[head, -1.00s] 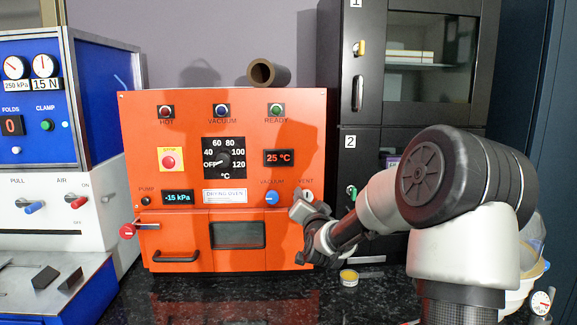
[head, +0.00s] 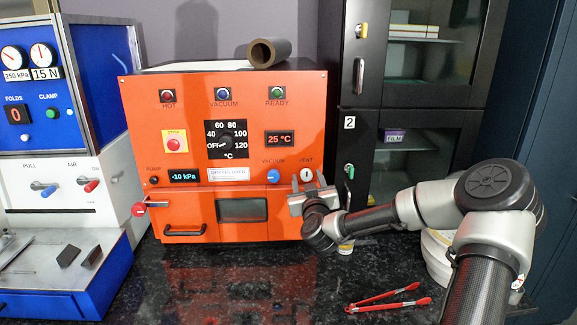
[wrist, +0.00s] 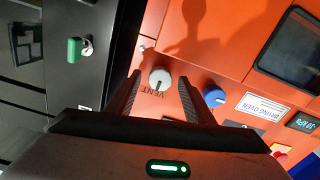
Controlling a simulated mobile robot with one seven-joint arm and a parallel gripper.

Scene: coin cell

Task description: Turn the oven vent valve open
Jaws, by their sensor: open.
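The drying oven (head: 290,110) is an orange box on the counter. Its vent valve is a small white knob (head: 306,175) at the right of the front panel, under the VENT label. In the wrist view the vent knob (wrist: 160,80) shows between my fingers, beside the upside-down VENT label. My gripper (head: 310,187) is open in front of the knob; its fingers (wrist: 160,76) straddle the knob in that view. I cannot tell whether they touch it or which way it is turned. The pressure display (head: 185,176) reads -10 kPa.
The blue vacuum knob (head: 273,176) sits just left of the vent knob, and it also shows in the wrist view (wrist: 215,96). A black cabinet (head: 350,150) stands close on the right. Red tongs (head: 388,300) lie on the dark counter. A brown tube (head: 268,53) rests on the oven.

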